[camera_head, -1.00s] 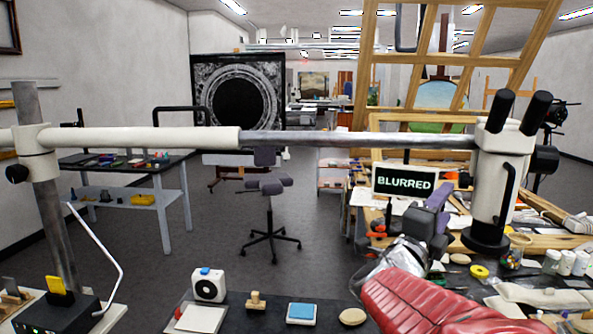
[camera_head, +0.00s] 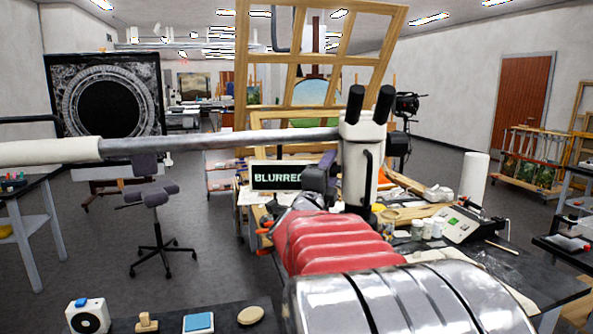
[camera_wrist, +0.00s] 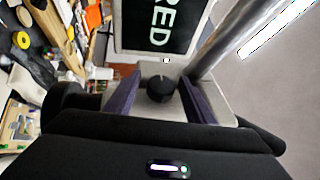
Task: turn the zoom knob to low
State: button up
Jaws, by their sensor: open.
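The white stereo microscope (camera_head: 358,165) with black eyepieces hangs on a horizontal boom (camera_head: 220,142). My gripper (camera_head: 326,172) is at its left side in the head view, partly hidden by my red-sleeved arm. In the wrist view my gripper (camera_wrist: 160,92) has its two purple fingers apart, one each side of a black round knob (camera_wrist: 160,89) on the pale housing. A gap shows between the knob and each finger. A small pale mark is above the knob. A screen (camera_head: 277,176) reads "BLURRED"; the wrist view shows part of it (camera_wrist: 160,25).
The metal boom (camera_wrist: 228,45) runs close by the right finger in the wrist view. Jars (camera_head: 425,229), a device with a green display (camera_head: 455,222) and a white roll (camera_head: 474,178) crowd the bench. A stool (camera_head: 155,215) stands on the open floor at left.

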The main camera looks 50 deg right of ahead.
jog(key=shift+c, duration=0.5)
jog(key=c, duration=1)
jog(key=shift+o, duration=0.2)
jog(key=shift+y, duration=0.3)
jog(key=o, duration=1.1)
jog(key=shift+c, duration=0.2)
jog(key=v, duration=1.3)
jog(key=shift+a, duration=0.35)
